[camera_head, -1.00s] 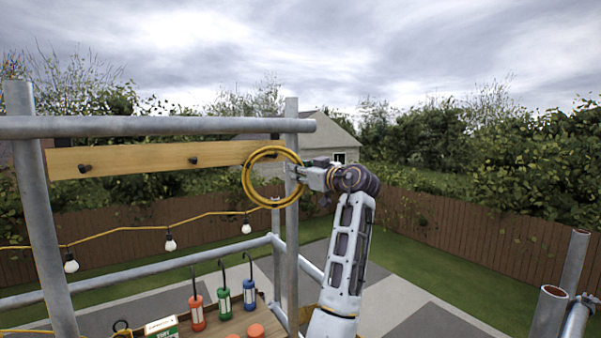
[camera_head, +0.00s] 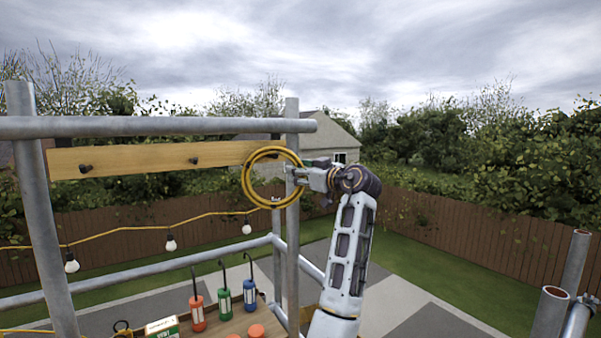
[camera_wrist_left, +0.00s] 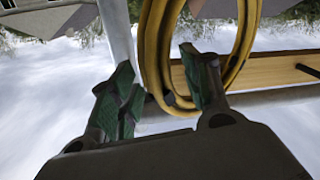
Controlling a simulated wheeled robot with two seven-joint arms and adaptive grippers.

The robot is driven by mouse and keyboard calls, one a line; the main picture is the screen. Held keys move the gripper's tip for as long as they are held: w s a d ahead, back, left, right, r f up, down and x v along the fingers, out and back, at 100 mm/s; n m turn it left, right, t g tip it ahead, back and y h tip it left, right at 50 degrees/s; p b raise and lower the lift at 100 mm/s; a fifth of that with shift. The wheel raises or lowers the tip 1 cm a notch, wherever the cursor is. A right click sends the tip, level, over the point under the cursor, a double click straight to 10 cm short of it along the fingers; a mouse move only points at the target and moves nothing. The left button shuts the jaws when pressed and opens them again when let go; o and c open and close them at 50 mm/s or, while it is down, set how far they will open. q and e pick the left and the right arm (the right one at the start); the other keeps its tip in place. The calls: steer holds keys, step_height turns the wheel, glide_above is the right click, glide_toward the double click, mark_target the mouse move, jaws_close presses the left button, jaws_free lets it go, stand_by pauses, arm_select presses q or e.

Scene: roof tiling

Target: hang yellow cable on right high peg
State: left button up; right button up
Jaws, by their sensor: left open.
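The yellow cable (camera_head: 246,184) is a coiled ring at the right end of the wooden peg board (camera_head: 130,159), in front of the metal post. It also shows in the left wrist view (camera_wrist_left: 243,40), upside down. My left gripper (camera_head: 297,172) is at the ring's right side. In the left wrist view its fingers (camera_wrist_left: 158,68) are apart, with a strand of cable showing between them. The left peg (camera_head: 86,168) and middle peg (camera_head: 194,160) are bare. The right peg is not clear behind the coil, so I cannot tell whether it bears the cable. My right gripper is not in view.
A scaffold rail (camera_head: 150,126) runs above the board, and a post (camera_head: 292,230) stands close to my left gripper. Red, green and blue lamps (camera_head: 223,304) stand on a shelf below. A bulb string (camera_head: 120,231) hangs at left. Open space lies to the right.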

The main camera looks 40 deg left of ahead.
arm_select(q)
steer(key=s+d, duration=0.2)
steer(key=d, duration=0.9)
steer(key=shift+s+d, duration=0.2)
steer(key=shift+d, duration=0.15)
stand_by(0.4)
